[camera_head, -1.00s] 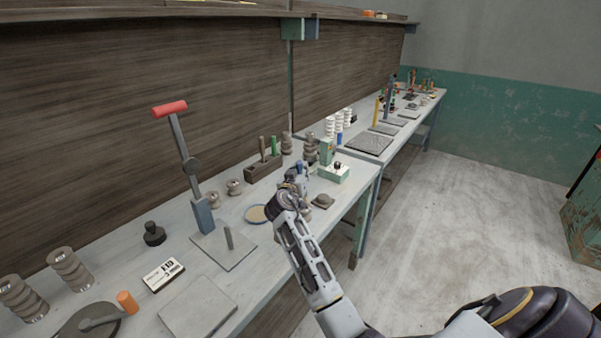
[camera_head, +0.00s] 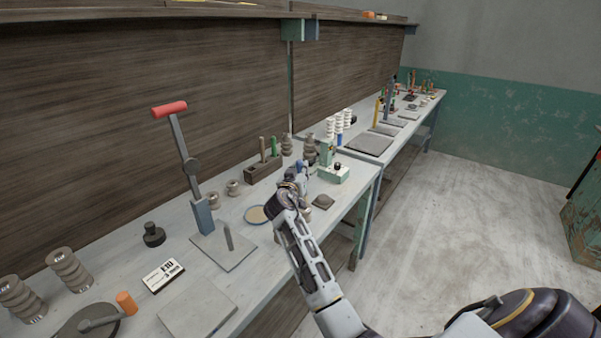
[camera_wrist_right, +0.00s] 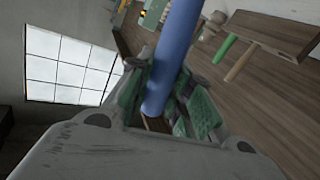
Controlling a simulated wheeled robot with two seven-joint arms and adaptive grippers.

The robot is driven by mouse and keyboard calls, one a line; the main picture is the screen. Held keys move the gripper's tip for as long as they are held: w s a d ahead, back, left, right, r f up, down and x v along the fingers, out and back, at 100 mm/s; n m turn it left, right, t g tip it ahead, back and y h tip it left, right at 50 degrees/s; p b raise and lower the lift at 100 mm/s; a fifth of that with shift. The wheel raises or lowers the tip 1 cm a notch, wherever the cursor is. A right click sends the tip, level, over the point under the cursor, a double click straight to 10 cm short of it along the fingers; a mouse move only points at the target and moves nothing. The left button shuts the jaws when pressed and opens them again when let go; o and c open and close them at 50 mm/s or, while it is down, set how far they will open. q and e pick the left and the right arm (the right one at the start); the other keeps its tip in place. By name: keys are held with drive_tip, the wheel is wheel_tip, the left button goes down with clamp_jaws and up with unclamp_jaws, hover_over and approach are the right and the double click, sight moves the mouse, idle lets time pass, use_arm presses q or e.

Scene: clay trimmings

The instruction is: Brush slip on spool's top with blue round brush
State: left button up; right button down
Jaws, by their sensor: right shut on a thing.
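My right gripper (camera_head: 297,182) is shut on the blue brush (camera_head: 300,164), above the near bench. The blue handle also shows large in the right wrist view (camera_wrist_right: 172,55), between the finger pads (camera_wrist_right: 160,98). The brush's bristles are hidden. A shallow dish with a pale tan filling (camera_head: 257,214) lies just left of the gripper. Grey-brown ridged spools stand on the bench, two small ones (camera_head: 234,187) left of the gripper and taller ones (camera_head: 286,144) behind it. I cannot tell which spool is the task's. My left gripper is out of view.
A wooden block (camera_head: 263,171) holds a green-handled and a brown-handled tool behind the gripper. A red-handled lever press (camera_head: 203,214) stands to the left. A pale green box-like device (camera_head: 333,173) stands to the right, with a small grey pad (camera_head: 323,201) before it.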

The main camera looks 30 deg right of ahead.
drive_tip(key=shift+a, duration=0.15)
drive_tip(key=shift+w+a+b, duration=0.3)
drive_tip(key=shift+a+b, duration=0.4)
drive_tip(key=shift+a, duration=0.2)
drive_tip(key=shift+f+b, duration=0.4)
idle(1.5)
drive_tip(key=shift+r, duration=0.4)
idle(0.3)
drive_tip(key=shift+s+a, duration=0.1)
drive_tip(key=shift+s, duration=0.05)
idle(0.4)
drive_tip(key=shift+s+a, duration=0.5)
drive_tip(key=shift+s, duration=0.05)
drive_tip(key=shift+s+a, duration=0.1)
drive_tip(key=shift+a, duration=0.05)
idle(0.4)
